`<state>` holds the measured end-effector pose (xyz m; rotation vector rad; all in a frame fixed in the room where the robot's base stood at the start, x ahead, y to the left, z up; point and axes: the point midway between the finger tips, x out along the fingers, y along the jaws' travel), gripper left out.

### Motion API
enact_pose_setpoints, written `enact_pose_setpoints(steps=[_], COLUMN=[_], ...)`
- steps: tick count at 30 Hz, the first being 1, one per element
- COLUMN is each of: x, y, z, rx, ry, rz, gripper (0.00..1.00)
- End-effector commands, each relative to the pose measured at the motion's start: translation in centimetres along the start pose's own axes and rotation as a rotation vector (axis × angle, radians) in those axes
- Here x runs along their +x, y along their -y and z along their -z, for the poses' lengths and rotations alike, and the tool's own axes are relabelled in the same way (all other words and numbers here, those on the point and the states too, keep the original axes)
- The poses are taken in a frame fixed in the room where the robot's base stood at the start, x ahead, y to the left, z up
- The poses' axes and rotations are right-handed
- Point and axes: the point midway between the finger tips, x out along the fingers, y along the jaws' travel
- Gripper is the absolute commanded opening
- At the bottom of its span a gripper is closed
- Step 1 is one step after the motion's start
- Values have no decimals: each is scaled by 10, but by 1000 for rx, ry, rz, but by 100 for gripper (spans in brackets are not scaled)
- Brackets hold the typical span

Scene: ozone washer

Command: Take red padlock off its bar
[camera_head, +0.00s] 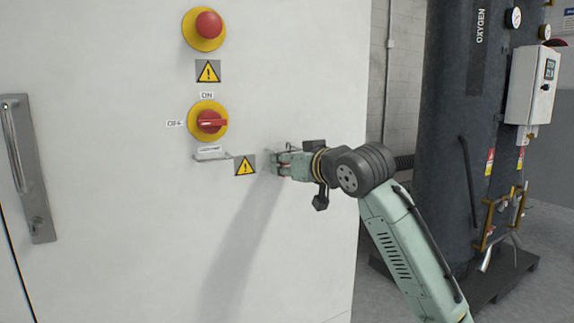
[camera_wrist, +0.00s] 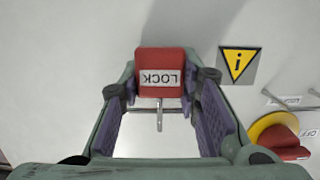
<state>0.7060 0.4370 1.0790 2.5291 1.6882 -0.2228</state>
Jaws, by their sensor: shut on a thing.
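A red padlock (camera_wrist: 160,68) with a LOCK label, upside down in the wrist view, sits between my fingertips. My gripper (camera_head: 279,165) is shut on its sides, close to the white panel. Thin grey metal (camera_wrist: 160,116) shows at the padlock's shackle side; its exact form is unclear. In the head view the padlock is mostly hidden by my fingers. A thin metal bar (camera_head: 211,156) is on the panel below the red and yellow rotary switch (camera_head: 209,121). My gripper and the padlock are to the right of this bar, apart from it.
A yellow warning sign (camera_head: 244,165) lies between the bar and my gripper. A red button (camera_head: 208,24) is higher up. A door handle (camera_head: 28,165) is at left. A dark oxygen tank (camera_head: 450,140) stands at right behind my arm.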

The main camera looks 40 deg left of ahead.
Motion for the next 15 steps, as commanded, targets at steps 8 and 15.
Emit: enact_pose_setpoints(steps=[8,15], x=[-22,-34], y=[-1,0], z=[10,6], rx=[-6,-6], ry=[-31,-28], rz=[-3,-1], gripper=[1,1])
